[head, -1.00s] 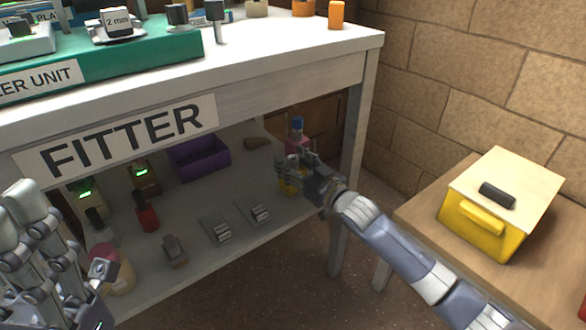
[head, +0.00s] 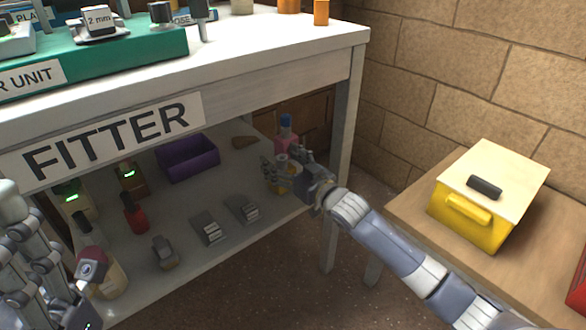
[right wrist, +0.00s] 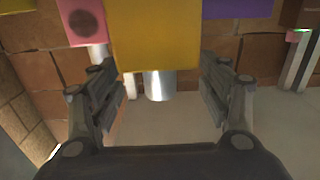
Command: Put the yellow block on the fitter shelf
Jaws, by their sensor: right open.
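A pink bottle with a blue cap (head: 286,135) stands behind my right gripper. A purple bin (head: 188,158), a red bottle (head: 134,214) and several grey blocks are on the shelf. A yellow box (head: 468,222) sits on a side table at right. The table leg (head: 340,165) is close to my right arm.

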